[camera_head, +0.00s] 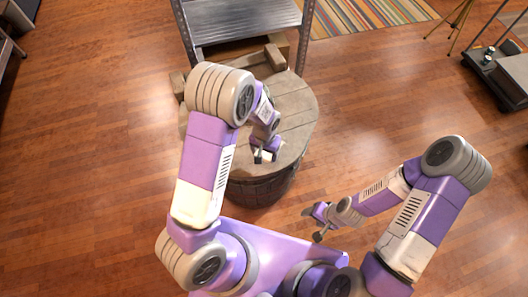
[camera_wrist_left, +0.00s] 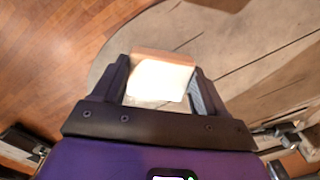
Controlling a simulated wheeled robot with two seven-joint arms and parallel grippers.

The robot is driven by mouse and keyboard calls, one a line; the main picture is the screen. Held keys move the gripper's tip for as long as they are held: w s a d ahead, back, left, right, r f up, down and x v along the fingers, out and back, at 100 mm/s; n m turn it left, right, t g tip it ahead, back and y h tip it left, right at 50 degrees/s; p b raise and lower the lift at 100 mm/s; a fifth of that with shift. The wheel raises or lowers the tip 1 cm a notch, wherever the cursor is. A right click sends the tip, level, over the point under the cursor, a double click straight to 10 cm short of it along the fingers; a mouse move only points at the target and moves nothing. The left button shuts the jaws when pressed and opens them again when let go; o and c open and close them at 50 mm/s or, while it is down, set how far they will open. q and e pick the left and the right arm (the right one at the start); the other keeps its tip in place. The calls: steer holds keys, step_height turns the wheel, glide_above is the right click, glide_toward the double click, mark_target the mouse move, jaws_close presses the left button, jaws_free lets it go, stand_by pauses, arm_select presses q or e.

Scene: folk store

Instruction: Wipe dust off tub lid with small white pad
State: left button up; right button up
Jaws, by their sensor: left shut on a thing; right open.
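The round wooden tub (camera_head: 262,190) stands on the floor in the head view, with a pale plank lid (camera_head: 297,115) on top. My left gripper (camera_head: 264,156) is low over the front part of the lid. In the left wrist view it (camera_wrist_left: 160,85) is shut on the small white pad (camera_wrist_left: 160,80), whose far edge looks brown. I cannot tell whether the pad touches the lid. The grey-brown lid surface (camera_wrist_left: 240,45) fills much of that view. No dust can be made out. My right gripper (camera_head: 314,224) is open and empty, right of the tub above the floor.
A metal shelf unit (camera_head: 245,22) stands directly behind the tub. A wooden block (camera_head: 275,57) lies at the lid's back edge. A striped rug (camera_head: 365,14) is at the back right. The wooden floor (camera_head: 85,150) is clear on the left.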

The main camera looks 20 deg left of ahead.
mark_target(265, 153)
arm_select(q)
steer(key=shift+r+p, duration=1.55)
steer(key=shift+r, duration=0.75)
arm_select(e)
step_height(265, 153, up, 4)
steer(key=shift+f, duration=0.25)
